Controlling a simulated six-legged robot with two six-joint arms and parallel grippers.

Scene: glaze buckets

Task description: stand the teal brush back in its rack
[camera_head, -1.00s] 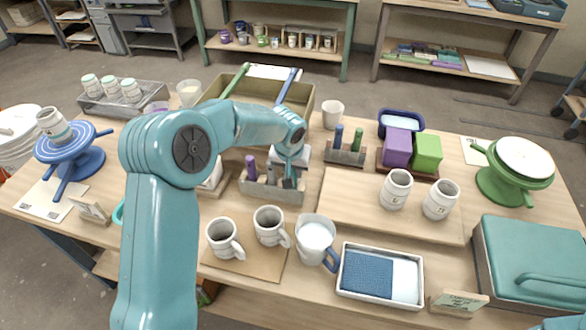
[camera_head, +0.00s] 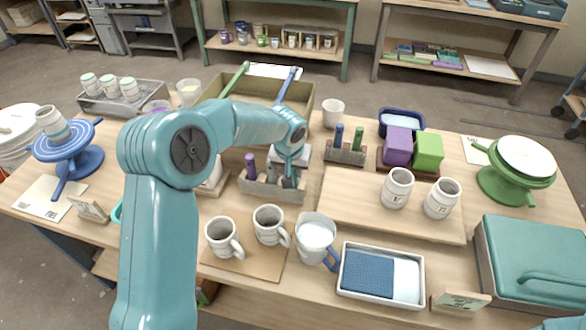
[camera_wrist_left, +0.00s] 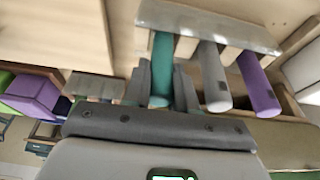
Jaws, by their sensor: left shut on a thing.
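The grey brush rack (camera_head: 262,190) stands on the table near the middle in the head view. It holds a purple brush (camera_head: 250,166) at its left and a grey one beside it. My left gripper (camera_head: 290,178) is over the rack's right end. In the left wrist view my left gripper (camera_wrist_left: 160,88) is shut on the teal brush (camera_wrist_left: 162,62). The brush lines up beside the grey brush (camera_wrist_left: 213,75) and purple brush (camera_wrist_left: 260,85), its far end meeting the rack (camera_wrist_left: 205,22). How deep it sits is hidden. My right gripper is not in view.
Mugs (camera_head: 222,238) stand on a board in front of the rack. A second rack (camera_head: 345,152) with blue and green brushes is to the right. A large open bin (camera_head: 255,92) is behind. A white tray (camera_head: 380,275) lies at the front right.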

